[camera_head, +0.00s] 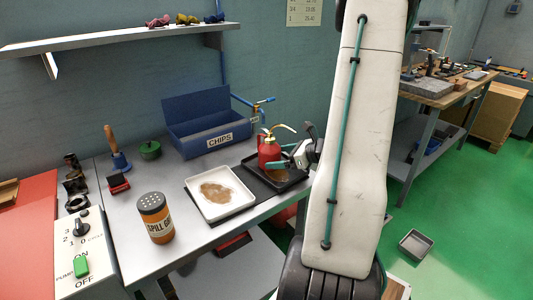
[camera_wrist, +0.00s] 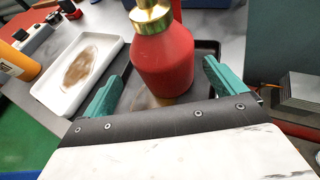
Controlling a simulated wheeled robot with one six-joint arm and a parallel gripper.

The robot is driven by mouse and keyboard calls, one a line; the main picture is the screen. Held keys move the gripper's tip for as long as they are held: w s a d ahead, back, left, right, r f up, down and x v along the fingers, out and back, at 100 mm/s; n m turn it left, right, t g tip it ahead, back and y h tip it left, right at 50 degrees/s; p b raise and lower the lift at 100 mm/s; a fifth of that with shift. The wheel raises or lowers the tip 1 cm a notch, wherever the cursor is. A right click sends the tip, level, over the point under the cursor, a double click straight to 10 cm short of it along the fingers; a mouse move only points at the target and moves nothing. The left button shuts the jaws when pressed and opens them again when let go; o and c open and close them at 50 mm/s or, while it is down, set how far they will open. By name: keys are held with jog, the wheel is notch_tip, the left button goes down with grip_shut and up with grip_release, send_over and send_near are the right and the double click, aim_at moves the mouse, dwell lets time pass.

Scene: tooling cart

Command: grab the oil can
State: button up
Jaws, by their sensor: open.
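The oil can (camera_head: 267,148) is red with a brass top and a thin curved spout. It stands upright on a dark tray (camera_head: 291,181) at the right end of the cart top. In the wrist view the red oil can (camera_wrist: 163,62) stands between and just beyond the two teal fingers. My gripper (camera_wrist: 160,88) is open, with a finger on each side of the can's lower body. In the head view my gripper (camera_head: 284,165) is beside the can, partly hidden by my arm. I cannot tell whether either finger touches the can.
A white tray (camera_head: 242,194) with a brown stain lies left of the can. An orange-labelled shaker (camera_head: 155,220) stands at the front. A blue CHIPS box (camera_head: 184,146) and a brass-fitted tap (camera_head: 260,104) are behind. Bare cart top (camera_head: 190,243) shows near the front edge.

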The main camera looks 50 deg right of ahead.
jog(key=x, duration=0.5)
jog(key=shift+w+d+f, duration=0.15)
jog(key=shift+d+f, duration=0.15)
jog(key=shift+d, duration=0.05)
jog(key=shift+c, duration=0.3)
jog(key=c, duration=1.3)
jog(key=shift+o, duration=0.2)
